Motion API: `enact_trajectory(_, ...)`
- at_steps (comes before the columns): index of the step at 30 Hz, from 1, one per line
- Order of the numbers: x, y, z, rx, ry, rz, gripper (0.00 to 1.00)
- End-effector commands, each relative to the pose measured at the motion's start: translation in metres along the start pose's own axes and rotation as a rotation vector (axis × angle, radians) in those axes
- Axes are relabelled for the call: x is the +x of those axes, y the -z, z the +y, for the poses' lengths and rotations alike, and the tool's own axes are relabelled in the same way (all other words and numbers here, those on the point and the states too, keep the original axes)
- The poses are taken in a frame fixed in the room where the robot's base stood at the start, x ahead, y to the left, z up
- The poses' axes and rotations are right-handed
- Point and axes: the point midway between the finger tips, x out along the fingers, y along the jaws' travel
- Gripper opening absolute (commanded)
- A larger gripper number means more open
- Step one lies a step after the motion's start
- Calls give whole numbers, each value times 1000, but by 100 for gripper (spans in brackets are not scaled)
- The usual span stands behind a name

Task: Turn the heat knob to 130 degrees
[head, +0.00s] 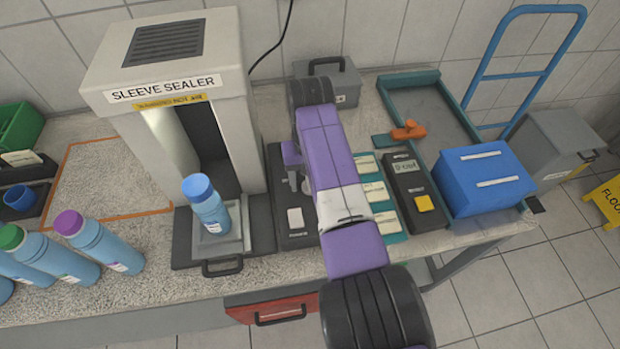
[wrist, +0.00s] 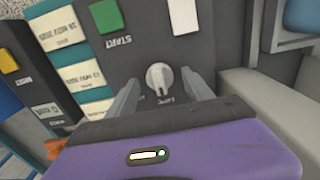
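The heat knob (wrist: 159,78) is a small round light-grey dial on a dark control panel (wrist: 215,50). In the wrist view it lies between the two grey fingers of my gripper (wrist: 161,82), which are apart with a gap on each side. I cannot tell how far the fingertips are above the panel. In the head view my purple arm and gripper hang over the panel (head: 292,238) beside the sleeve sealer (head: 175,60), and the knob is hidden.
A green START button (wrist: 106,16) and a white switch (wrist: 183,16) are near the knob. A blue-capped bottle (head: 208,208) stands on the sealer's tray (head: 225,245). Label cards, a dark handheld device (head: 405,190) and a blue box (head: 484,180) are to the right.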

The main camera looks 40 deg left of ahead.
Motion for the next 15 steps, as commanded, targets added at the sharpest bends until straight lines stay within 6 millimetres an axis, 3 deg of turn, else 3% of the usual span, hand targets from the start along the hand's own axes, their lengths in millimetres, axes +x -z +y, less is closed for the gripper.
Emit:
enact_trajectory(8,-3,0,0,0,0,-2,60)
enact_trajectory(15,-38,1,0,1,0,3,60)
